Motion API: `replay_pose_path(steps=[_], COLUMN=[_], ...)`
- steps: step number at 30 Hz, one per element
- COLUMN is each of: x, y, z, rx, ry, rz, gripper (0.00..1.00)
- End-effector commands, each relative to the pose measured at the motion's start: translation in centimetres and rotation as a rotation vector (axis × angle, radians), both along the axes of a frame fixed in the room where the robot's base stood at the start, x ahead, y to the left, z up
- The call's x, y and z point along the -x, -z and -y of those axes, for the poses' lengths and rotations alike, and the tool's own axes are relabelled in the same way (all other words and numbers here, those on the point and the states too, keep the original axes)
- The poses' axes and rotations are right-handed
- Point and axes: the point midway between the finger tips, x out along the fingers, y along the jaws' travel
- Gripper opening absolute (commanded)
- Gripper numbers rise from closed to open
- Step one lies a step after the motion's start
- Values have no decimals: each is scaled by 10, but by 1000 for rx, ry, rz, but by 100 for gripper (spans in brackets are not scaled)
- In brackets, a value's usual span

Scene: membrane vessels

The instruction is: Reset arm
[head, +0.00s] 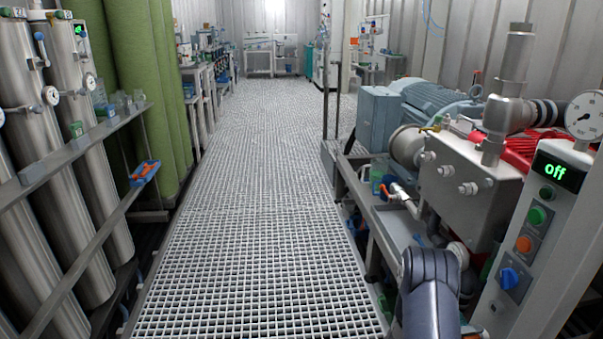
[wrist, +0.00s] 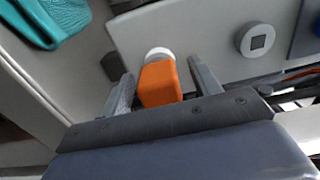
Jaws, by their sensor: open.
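My gripper (wrist: 162,72) shows in the wrist view with its two grey fingers apart. An orange block-like part (wrist: 160,85) with a white round collar behind it lies between the fingers in the picture. Gaps show on both sides of it, and I cannot tell how deep it sits between them. In the head view, part of my dark arm (head: 430,290) rises at the lower right; my gripper cannot be made out there.
A control panel (head: 541,225) with an "off" display stands at the right, beside a steel pump unit (head: 455,190). Steel cylinders (head: 75,150) and a rail line the left. The grating walkway (head: 260,200) is clear. Something teal (wrist: 45,20) shows in the wrist view.

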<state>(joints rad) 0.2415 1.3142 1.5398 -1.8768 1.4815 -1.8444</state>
Motion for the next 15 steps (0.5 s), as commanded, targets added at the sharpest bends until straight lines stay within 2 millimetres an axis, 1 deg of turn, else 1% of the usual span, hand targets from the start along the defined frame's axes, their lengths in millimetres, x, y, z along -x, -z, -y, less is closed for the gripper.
replay_pose_path(steps=[2,9,15], x=[0,3,5], y=[-1,-1,0], z=[-14,-51,-69], rx=[0,0,0], ry=[-6,-5,-4], rz=[-2,-1,-1], gripper=[59,59,59])
